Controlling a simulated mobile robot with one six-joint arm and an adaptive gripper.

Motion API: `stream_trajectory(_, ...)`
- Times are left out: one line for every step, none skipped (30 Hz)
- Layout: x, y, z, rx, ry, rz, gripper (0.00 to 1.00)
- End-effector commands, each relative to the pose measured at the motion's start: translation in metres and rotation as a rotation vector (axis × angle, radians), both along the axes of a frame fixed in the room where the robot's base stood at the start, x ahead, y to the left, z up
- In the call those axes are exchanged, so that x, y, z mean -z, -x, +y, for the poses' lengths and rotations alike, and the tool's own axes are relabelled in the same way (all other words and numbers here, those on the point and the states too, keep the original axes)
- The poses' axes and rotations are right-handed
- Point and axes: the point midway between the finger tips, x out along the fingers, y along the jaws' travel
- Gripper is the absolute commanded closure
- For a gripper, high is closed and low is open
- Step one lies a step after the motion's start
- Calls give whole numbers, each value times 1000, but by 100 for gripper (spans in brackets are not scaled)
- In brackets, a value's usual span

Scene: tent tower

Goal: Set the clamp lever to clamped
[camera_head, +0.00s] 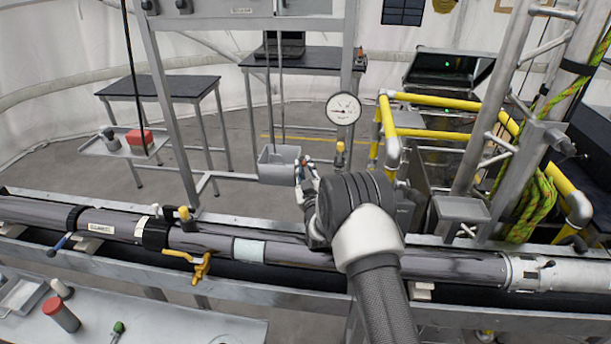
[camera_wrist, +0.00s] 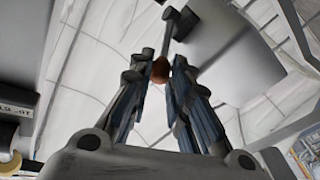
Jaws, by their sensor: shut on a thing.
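My gripper (camera_head: 306,172) is raised above the far side of the long pipe, in front of the grey bin. In the wrist view, my gripper (camera_wrist: 160,76) has its two fingers closed in on a small reddish-brown round knob (camera_wrist: 160,70). A grey bar (camera_wrist: 180,30) shows just beyond the knob; I cannot tell whether the two are joined, or whether the knob belongs to the clamp lever. In the head view the knob is too small to make out clearly. On the pipe are a blue-handled lever (camera_head: 60,245) and a yellow handle (camera_head: 202,266), both apart from my gripper.
The long pipe (camera_head: 300,254) crosses below my arm. A grey bin (camera_head: 278,172) hangs behind my gripper, with a gauge (camera_head: 343,108) and upright frame posts close by. Yellow rails (camera_head: 440,101) stand to the right. A bench (camera_head: 190,325) lies at the front left.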

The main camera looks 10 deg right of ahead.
Motion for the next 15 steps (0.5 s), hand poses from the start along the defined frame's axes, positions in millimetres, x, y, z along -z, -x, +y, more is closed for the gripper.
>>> stream_trajectory(2,0,0,0,1,-5,100)
stream_trajectory(1,0,0,1,2,-7,100)
stream_trajectory(0,0,0,1,2,-7,100)
stream_trajectory(0,0,0,1,2,-7,100)
stream_trajectory(-1,0,0,1,2,-7,100)
stream_trajectory(-1,0,0,1,2,-7,100)
stream_trajectory(-1,0,0,1,2,-7,100)
stream_trajectory(-1,0,0,1,2,-7,100)
stream_trajectory(-1,0,0,1,2,-7,100)
stream_trajectory(-1,0,0,1,2,-7,81)
stream_trajectory(-1,0,0,1,2,-7,79)
stream_trajectory(-1,0,0,1,2,-7,76)
stream_trajectory(-1,0,0,1,2,-6,74)
stream_trajectory(-1,0,0,1,2,-6,74)
stream_trajectory(-1,0,0,1,2,-6,74)
